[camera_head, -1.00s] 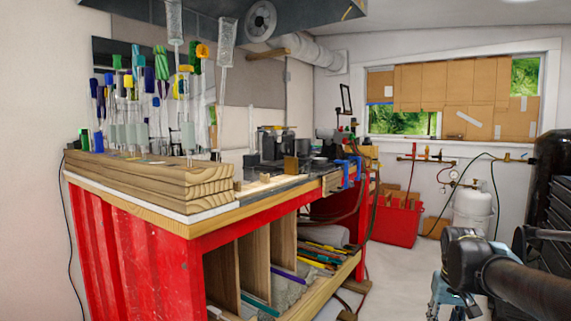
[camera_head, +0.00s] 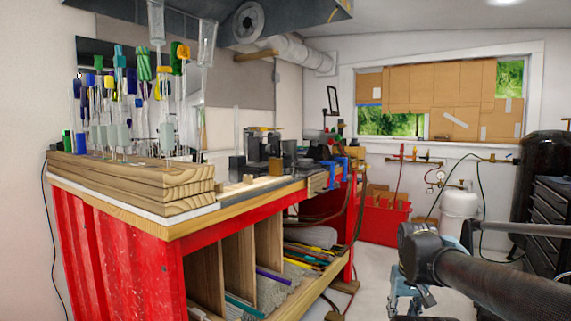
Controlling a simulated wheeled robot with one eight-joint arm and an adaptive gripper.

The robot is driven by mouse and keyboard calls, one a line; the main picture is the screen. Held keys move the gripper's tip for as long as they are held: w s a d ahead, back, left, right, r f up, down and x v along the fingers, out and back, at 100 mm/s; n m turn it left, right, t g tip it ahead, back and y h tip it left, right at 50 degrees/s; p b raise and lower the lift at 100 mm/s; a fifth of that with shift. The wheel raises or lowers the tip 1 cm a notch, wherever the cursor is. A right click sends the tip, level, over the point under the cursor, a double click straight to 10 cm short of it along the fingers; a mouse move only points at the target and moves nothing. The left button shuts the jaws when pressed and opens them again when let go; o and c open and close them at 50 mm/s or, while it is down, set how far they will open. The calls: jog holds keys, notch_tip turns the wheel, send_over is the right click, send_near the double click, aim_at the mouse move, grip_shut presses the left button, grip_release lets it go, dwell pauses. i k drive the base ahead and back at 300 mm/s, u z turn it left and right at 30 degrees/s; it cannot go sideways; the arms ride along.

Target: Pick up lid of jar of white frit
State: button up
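I cannot make out a jar of white frit or its lid in this view. Small dark items and containers (camera_head: 265,150) stand on the far part of the workbench (camera_head: 120,225), too small to tell apart. My black arm (camera_head: 490,280) reaches in from the lower right, in front of the floor and well to the right of the bench. Its fingertips are not visible, so I cannot see whether the gripper is open or shut.
Stacked wooden boards (camera_head: 130,185) and upright glass rods with coloured tops (camera_head: 165,95) occupy the bench's near end. A shelf of rods (camera_head: 310,258) is underneath. A red crate (camera_head: 383,220), white tank (camera_head: 459,213) and black drawers (camera_head: 553,225) stand beyond the open floor.

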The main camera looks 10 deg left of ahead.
aim_at(288, 168)
jog(key=i, duration=0.9)
jog(key=z, duration=0.05)
